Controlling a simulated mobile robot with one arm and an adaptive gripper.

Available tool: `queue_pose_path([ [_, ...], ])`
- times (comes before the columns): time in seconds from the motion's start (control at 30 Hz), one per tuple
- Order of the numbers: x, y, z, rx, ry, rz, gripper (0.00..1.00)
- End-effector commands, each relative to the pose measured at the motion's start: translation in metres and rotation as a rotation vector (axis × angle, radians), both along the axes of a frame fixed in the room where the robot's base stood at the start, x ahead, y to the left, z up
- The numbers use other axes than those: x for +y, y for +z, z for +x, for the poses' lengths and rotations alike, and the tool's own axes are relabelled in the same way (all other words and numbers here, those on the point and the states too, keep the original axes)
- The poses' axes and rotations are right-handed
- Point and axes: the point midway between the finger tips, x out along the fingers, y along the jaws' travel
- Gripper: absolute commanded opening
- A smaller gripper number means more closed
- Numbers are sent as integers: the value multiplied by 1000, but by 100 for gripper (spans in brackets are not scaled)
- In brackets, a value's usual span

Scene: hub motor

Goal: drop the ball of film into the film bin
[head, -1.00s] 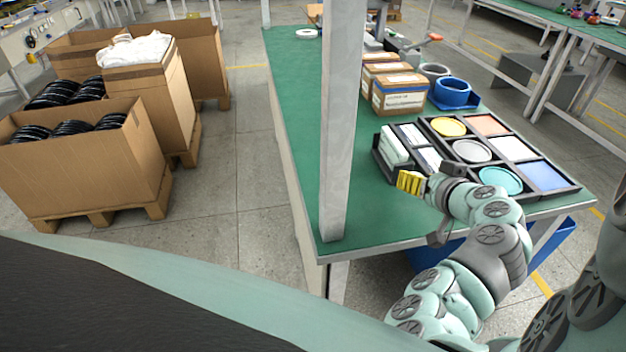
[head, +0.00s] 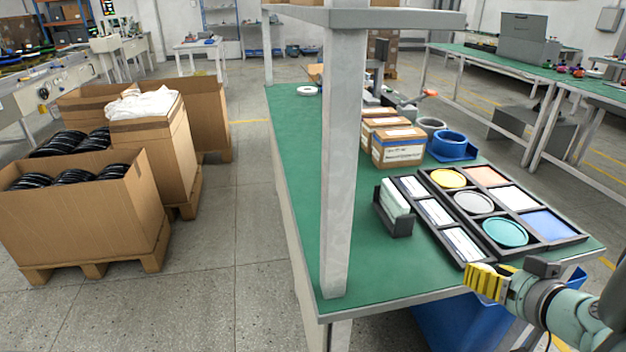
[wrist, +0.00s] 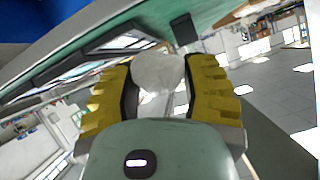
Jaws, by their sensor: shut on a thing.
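My gripper (head: 472,279) has yellow fingers and is at the near right edge of the green table in the head view. In the wrist view my gripper (wrist: 160,88) is shut on a whitish crumpled ball of film (wrist: 158,70), held between its two yellow fingers.
A metal post (head: 342,170) rises from the green table (head: 285,125). A black sorting tray (head: 463,263) and small boxes (head: 398,148) sit on it. A blue bin (head: 455,325) is under its near edge. A carton of black rings (head: 85,225) stands beside the film carton. Floor between is clear.

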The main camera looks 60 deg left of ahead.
Motion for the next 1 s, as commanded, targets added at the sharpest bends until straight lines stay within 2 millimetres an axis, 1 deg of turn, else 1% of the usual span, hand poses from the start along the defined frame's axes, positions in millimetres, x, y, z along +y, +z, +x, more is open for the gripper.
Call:
queue_pose_path([
  [0.03,-2,9,3,2,-25,0,35],
  [0.17,-14,30,22,3,-161,0,35],
  [0.27,-31,51,42,2,-314,0,35],
  [0.47,-72,100,80,-1,-633,-2,34],
  [0.57,-95,131,96,-6,-788,-1,34],
  [0.6,-105,144,102,-8,-847,0,34],
  [0.7,-126,177,114,-13,-982,2,34],
  [0.77,-138,196,119,-10,-1054,2,34],
  [0.87,-156,229,126,-10,-1162,5,34],
  [0.9,-162,243,129,-11,-1200,4,34],
  [0.93,-167,253,131,-10,-1230,6,34],
  [1.0,-168,264,129,-2,-1233,4,34],
])
